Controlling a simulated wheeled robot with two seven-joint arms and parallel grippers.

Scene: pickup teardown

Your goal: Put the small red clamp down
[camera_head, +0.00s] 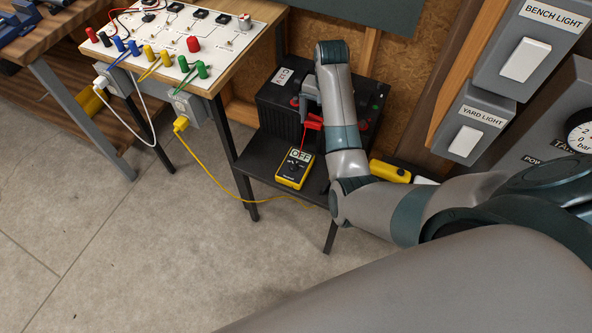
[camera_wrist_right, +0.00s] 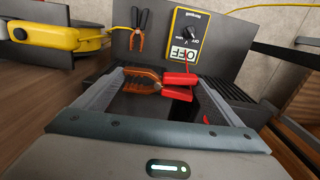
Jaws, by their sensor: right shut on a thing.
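The small red clamp (camera_head: 313,122) has red handles and copper-coloured jaws. My right gripper (camera_head: 308,108) is shut on it and points down beside the black battery box (camera_head: 272,98). In the right wrist view the red clamp (camera_wrist_right: 180,92) lies across between the two grey fingers (camera_wrist_right: 160,84), its copper jaws to the left. The gap between the clamp and the surface below cannot be judged. My left gripper is not in view.
A yellow meter (camera_head: 294,168) reading OFF stands on the dark shelf (camera_head: 255,160) close by. A black clamp with copper jaws (camera_wrist_right: 139,28) shows beyond the red one. A yellow tool (camera_head: 391,171) lies right of my forearm. A test board (camera_head: 180,35) stands on the bench left.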

